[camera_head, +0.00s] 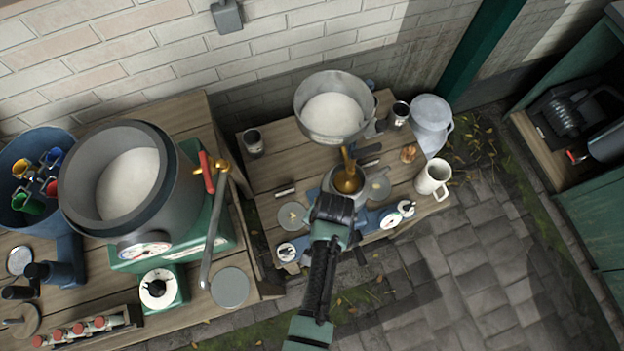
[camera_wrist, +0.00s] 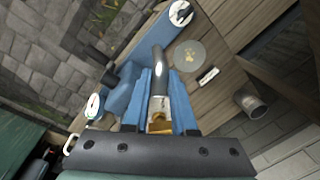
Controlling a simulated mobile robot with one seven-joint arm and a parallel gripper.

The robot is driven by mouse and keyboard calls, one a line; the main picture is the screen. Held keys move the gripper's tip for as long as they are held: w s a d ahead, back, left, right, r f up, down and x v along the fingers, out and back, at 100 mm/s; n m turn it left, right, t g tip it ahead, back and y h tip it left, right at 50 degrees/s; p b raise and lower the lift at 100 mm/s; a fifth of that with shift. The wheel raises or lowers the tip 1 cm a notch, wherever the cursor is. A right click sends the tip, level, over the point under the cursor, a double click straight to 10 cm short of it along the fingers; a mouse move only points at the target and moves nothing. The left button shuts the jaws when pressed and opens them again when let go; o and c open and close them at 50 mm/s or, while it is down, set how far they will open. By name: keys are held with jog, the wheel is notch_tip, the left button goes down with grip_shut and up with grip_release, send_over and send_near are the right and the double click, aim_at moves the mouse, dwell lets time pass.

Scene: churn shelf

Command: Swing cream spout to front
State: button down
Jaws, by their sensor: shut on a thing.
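The cream separator shows in the head view as a wide metal bowl (camera_head: 312,122) of white liquid above a blue body (camera_head: 376,217), with a brass part (camera_head: 349,180) below the bowl. My gripper (camera_head: 333,208) reaches in from the front and covers part of the separator's middle. In the wrist view, the blue fingers of my gripper (camera_wrist: 162,88) are closed around a silver spout tube (camera_wrist: 160,64), with brass (camera_wrist: 159,124) showing nearer the palm. The exact contact is partly hidden. I cannot tell for certain whether this tube is the cream spout.
A grey churn drum (camera_head: 180,190) on a green base (camera_head: 190,247) stands left, with a red-handled crank (camera_head: 207,172). A blue tub (camera_head: 22,165) is far left. A milk can (camera_head: 430,112) and white mug (camera_head: 433,178) stand right. Paving in front is mostly clear.

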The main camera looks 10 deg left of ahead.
jog(key=shift+d+n, duration=0.3)
jog(key=c, duration=0.7)
grip_release()
jog(key=shift+d, duration=0.1)
jog(key=shift+r, duration=0.15)
jog(key=r, duration=0.4)
jog(key=d+r, duration=0.1)
jog(key=r, duration=0.7)
jog(key=shift+s+d+r, duration=0.15)
jog(key=shift+s+r, duration=0.1)
jog(key=shift+r, duration=0.1)
